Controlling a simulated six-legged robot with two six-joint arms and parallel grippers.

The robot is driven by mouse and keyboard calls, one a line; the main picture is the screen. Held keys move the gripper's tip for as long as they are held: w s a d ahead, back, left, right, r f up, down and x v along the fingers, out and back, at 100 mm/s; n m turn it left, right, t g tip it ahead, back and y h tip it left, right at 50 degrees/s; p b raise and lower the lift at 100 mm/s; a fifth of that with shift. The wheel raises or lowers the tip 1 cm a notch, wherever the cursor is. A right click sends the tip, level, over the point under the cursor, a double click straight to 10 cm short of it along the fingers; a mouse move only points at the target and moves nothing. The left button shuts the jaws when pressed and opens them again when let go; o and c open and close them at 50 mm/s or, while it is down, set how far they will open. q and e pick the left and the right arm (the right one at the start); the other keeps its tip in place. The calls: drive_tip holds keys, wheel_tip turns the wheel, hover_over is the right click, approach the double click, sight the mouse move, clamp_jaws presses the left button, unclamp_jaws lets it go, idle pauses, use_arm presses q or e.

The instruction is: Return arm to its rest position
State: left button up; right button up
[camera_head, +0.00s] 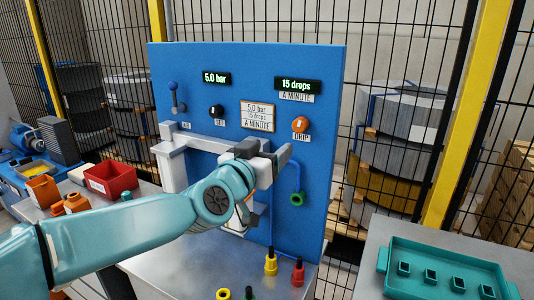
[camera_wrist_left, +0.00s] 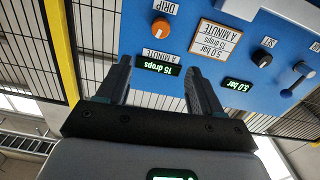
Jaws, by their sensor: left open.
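My left arm (camera_head: 110,237), teal, reaches in from the left of the head view to the front of the blue panel (camera_head: 330,110). My left gripper (camera_head: 268,152) is in front of the panel, below the orange drip knob (camera_head: 300,125) and the sign card (camera_head: 257,116). In the left wrist view the two dark fingers of the gripper (camera_wrist_left: 160,82) stand apart with nothing between them. The panel appears upside down there, beyond the fingers. The arm hides part of the panel's lower front. My right gripper is in neither view.
The panel carries displays reading 5.0 bar (camera_head: 216,79) and 15 drops (camera_head: 298,85), a black knob (camera_head: 217,111) and a blue lever (camera_head: 174,97). Red (camera_head: 110,180) and orange bins are at left, a teal tray (camera_head: 440,255) at right. Colored fittings stand below the panel.

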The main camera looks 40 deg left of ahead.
use_arm(q)
drive_tip(key=shift+s, duration=0.2)
idle(0.4)
